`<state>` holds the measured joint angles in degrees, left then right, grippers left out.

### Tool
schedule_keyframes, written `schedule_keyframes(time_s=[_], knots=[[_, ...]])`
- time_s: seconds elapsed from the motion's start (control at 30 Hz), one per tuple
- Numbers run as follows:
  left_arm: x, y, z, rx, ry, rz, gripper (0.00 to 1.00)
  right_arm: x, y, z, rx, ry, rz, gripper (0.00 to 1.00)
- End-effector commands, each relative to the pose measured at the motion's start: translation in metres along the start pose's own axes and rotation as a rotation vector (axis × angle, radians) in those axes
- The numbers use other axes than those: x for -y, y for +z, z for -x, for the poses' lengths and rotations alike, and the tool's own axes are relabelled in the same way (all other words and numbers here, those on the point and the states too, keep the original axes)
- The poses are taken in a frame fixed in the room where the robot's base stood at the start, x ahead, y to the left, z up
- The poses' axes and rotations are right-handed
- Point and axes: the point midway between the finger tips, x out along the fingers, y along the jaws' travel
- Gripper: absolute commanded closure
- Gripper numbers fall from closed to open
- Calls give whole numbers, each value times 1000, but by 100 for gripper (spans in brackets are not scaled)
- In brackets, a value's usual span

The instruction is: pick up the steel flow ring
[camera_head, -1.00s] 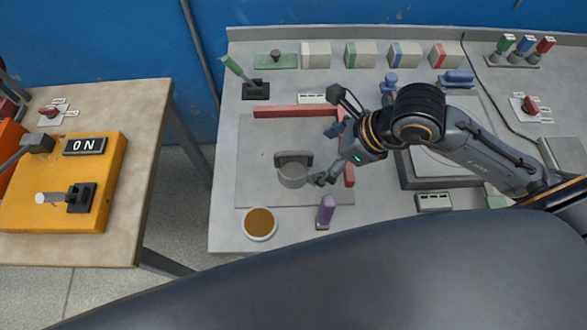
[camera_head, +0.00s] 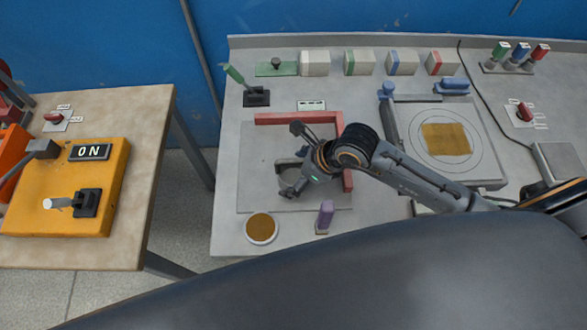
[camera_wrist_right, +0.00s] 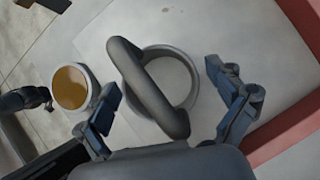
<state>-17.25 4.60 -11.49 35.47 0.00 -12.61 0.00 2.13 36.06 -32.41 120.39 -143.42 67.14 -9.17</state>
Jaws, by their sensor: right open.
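The steel flow ring is a grey ring with a thick arched handle, standing on a grey plate (camera_head: 258,180). In the head view, my right gripper (camera_head: 293,178) is over the ring (camera_head: 287,175) and partly hides it. In the right wrist view, the ring (camera_wrist_right: 187,72) and its handle (camera_wrist_right: 143,88) lie between the two spread fingers of the right gripper (camera_wrist_right: 163,82). The fingers are apart from the handle in the picture, and nothing is held. I cannot tell their exact height against the handle. My left gripper is not seen in the head view.
Red bars (camera_head: 290,118) edge the plate at its back and right. A dish with amber contents (camera_head: 261,228) and a purple-handled piece (camera_head: 325,214) stand in front. A green-handled lever (camera_head: 247,88) is at the back left. A square frame (camera_head: 490,184) lies right.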

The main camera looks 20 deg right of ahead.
Motion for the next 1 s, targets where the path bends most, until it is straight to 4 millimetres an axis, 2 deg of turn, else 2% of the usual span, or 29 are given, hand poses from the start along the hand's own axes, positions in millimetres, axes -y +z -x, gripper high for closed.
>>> schedule_keyframes(time_s=[0.2,0.53,0.83,1.0], knots=[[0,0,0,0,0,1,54,0,0,-1,1,-1,1,8],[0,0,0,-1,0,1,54,0,0,0,1,0,0,74],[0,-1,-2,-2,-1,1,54,1,4,4,5,-2,1,74],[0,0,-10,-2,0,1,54,1,20,28,8,-4,6,74]])
